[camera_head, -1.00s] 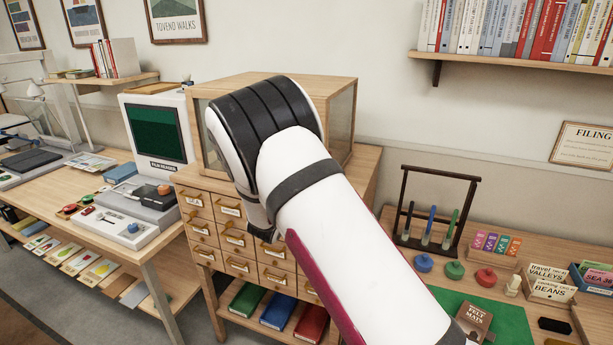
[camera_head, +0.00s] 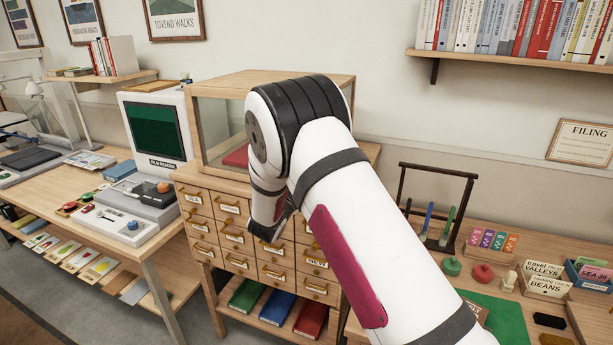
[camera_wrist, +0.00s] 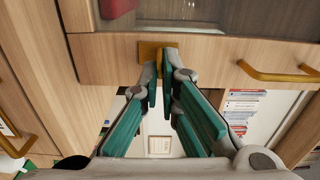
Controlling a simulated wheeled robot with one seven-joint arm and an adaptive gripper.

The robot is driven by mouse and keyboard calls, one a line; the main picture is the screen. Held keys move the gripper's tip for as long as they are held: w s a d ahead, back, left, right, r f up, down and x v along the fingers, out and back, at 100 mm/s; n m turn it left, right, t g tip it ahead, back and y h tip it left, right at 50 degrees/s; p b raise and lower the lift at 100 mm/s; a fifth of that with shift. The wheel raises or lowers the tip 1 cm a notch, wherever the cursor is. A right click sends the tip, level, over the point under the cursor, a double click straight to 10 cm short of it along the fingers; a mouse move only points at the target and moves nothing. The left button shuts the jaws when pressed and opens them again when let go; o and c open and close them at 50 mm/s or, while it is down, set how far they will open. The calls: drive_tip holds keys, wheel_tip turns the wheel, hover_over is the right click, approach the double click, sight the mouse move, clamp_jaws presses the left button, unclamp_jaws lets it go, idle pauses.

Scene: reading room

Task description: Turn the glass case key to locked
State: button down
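The glass case (camera_head: 221,84) has a light wooden frame and stands on the drawer cabinet; something red shows inside it. In the wrist view a square brass plate (camera_wrist: 147,50) sits on a wooden strip under dark glass. My gripper (camera_wrist: 159,72) is right at this plate, its two green-and-grey fingers nearly together with only a thin gap. The tips appear closed around the key at the plate, but the key is mostly hidden between them. The key's turn position cannot be read. In the head view my arm covers the gripper and the plate.
The drawer cabinet (camera_head: 205,229) with brass handles is below the case; a drawer handle (camera_wrist: 275,75) shows beside my fingers. A film reader (camera_head: 157,130) stands close on the left. A dark rack (camera_head: 438,170) and coloured stamps are on the desk to the right.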

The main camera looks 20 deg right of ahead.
idle(0.4)
drive_tip(key=c, duration=1.8)
unclamp_jaws()
drive_tip(key=v, duration=1.2)
